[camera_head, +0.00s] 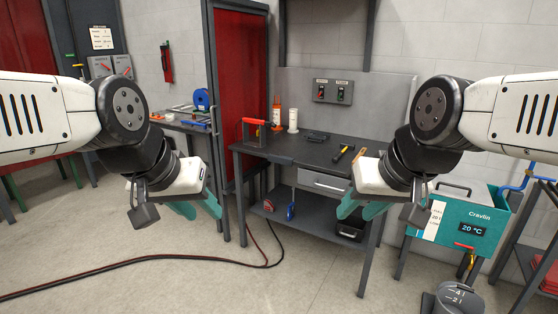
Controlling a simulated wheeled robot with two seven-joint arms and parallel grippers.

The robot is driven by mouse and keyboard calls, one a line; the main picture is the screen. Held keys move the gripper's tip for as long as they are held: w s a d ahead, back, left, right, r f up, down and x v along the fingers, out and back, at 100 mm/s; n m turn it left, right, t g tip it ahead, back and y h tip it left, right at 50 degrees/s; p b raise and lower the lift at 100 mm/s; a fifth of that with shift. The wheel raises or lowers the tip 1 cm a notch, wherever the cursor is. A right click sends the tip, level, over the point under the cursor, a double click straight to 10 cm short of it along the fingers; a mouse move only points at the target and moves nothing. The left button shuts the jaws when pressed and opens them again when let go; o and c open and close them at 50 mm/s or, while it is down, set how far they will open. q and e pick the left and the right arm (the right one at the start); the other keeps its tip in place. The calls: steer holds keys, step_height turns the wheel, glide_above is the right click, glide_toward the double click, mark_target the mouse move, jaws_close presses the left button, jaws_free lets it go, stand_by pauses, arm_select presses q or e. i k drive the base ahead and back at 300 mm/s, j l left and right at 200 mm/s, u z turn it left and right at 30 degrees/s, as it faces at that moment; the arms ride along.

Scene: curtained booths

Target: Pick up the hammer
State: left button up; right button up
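A hammer-like tool with a yellow and black handle (344,153) lies on the dark top of the workbench (300,149), toward its right side. It is small in view, so its head is hard to make out. My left gripper (198,207) hangs left of the bench, with its teal fingers apart and nothing between them. My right gripper (359,208) is in front of the bench's right part, nearer to me than the tool and not touching it. Its teal fingers look apart and empty.
A red-handled toolbox or frame (254,130), bottles (293,120) and a dark tray (317,136) stand on the bench. A small orange-brown item (360,154) lies right of the tool. A teal bath (462,222) stands at right. A hose (130,261) crosses the floor.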

mark_target(345, 145)
steer(key=i+z, duration=0.1)
steer(key=i, duration=0.55)
steer(key=i+z, duration=0.15)
steer(key=i, duration=0.5)
steer(key=i+j+z, duration=0.1)
steer(key=i, duration=0.55)
steer(key=i+j+z, duration=0.1)
steer(key=i+j, duration=0.15)
steer(key=i, duration=0.4)
